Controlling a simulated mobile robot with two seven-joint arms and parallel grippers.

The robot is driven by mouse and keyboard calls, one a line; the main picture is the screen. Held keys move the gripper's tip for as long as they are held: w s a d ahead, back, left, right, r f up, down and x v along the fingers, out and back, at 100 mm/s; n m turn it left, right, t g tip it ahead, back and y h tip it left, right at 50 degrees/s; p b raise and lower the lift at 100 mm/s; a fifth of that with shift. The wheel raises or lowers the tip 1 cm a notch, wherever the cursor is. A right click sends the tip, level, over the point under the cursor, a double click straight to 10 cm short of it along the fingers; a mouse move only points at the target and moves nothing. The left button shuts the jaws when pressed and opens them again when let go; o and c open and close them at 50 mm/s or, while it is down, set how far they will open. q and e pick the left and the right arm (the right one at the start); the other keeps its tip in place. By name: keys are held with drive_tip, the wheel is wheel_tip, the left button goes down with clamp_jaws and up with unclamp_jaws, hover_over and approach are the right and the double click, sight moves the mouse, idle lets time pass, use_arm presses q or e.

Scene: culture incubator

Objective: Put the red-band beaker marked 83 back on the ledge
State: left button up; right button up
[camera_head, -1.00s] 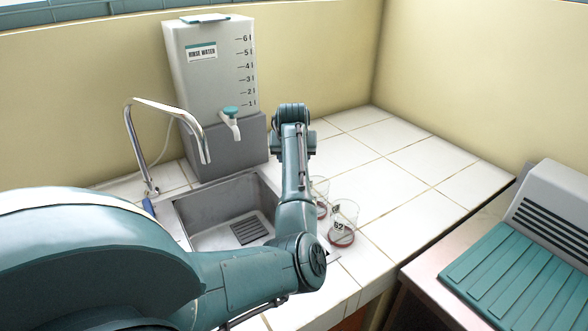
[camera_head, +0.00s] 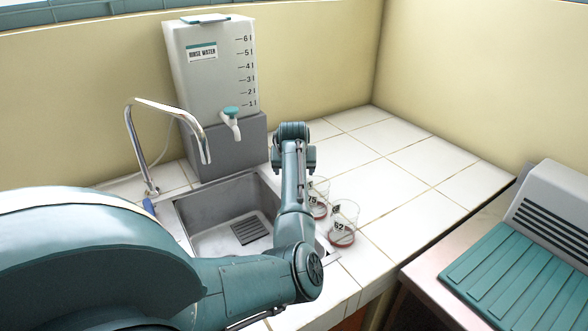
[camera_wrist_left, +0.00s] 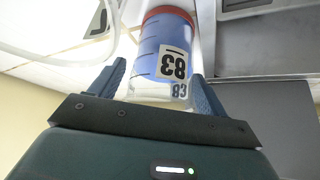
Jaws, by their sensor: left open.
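The red-band beaker marked 83 (camera_wrist_left: 170,62) shows in the left wrist view with blue contents and its red band at the top of the picture. It lies between the fingers of my left gripper (camera_wrist_left: 157,75), which is open around it. In the head view this beaker and the fingers are hidden by my left arm, which reaches over the sink's right side toward the back. The white tiled ledge (camera_head: 400,185) extends right of the sink. My right gripper is out of view.
Two more red-based beakers, one (camera_head: 319,207) partly behind my arm and one (camera_head: 343,226) nearer, stand on tiles right of my arm. The sink (camera_head: 210,215), tap (camera_head: 135,140) and rinse-water tank (camera_head: 207,75) are at left. Tiles farther right are clear.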

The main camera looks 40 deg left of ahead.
use_arm(q)
drive_tip(key=shift+r, duration=0.2)
drive_tip(key=v, duration=1.2)
drive_tip(key=shift+a, duration=0.1)
